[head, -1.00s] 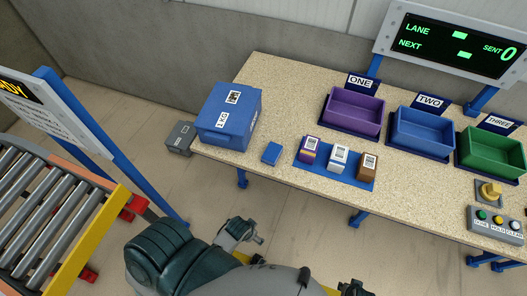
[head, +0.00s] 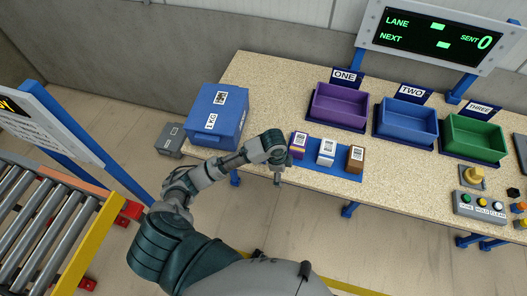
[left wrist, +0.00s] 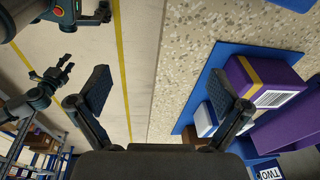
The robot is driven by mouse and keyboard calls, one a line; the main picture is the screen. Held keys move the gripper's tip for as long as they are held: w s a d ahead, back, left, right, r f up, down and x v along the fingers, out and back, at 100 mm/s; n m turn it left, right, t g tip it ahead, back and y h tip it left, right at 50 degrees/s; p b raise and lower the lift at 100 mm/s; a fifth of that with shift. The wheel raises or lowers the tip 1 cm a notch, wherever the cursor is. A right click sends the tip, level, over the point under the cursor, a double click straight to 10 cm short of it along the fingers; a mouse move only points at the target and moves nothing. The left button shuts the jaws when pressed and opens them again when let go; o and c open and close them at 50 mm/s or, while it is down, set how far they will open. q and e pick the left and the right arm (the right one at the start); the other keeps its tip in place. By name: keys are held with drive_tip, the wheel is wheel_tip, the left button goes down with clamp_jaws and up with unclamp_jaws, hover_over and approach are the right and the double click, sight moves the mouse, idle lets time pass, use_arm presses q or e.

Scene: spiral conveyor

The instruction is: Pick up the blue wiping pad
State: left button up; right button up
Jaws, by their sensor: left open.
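The blue wiping pad does not show now; in the head view my left wrist covers the tabletop between the blue box and the blue mat, where the pad lay earlier. My left gripper (head: 278,180) points down by the table's front edge, close to the mat. In the left wrist view my left gripper (left wrist: 160,98) is open, with nothing between its fingers; the table edge runs behind the gap. A small dark gripper, apparently my right one (left wrist: 62,76), shows at the left of that view, well away from the table; its jaw state is unclear.
The blue mat (head: 313,162) holds purple, white and brown boxes beside my left gripper. A large blue box (head: 217,115) stands at the table's left. Purple (head: 339,107), blue (head: 405,122) and green (head: 474,139) bins stand behind. A button panel (head: 481,206) is at right.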

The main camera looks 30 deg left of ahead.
use_arm(q)
drive_tip(key=w+a+r+m+g+y, duration=0.15)
drive_tip(key=w+a+r, duration=0.45)
drive_tip(key=a+r, duration=0.7)
drive_tip(key=f, duration=1)
drive_tip(key=shift+w+d+f, duration=0.25)
drive_tip(key=shift+d+f, duration=0.05)
drive_tip(key=shift+d, duration=0.1)
drive_tip(key=shift+a+f, duration=0.15)
drive_tip(key=shift+f, duration=0.45)
drive_tip(key=f, duration=0.5)
drive_tip(key=shift+d, duration=0.35)
drive_tip(key=c, duration=0.7)
use_arm(e)
drive_tip(key=s+d+f, duration=0.2)
drive_tip(key=s+f, duration=0.7)
drive_tip(key=s, duration=0.4)
drive_tip(key=shift+s+g, duration=0.35)
drive_tip(key=shift+g, duration=0.05)
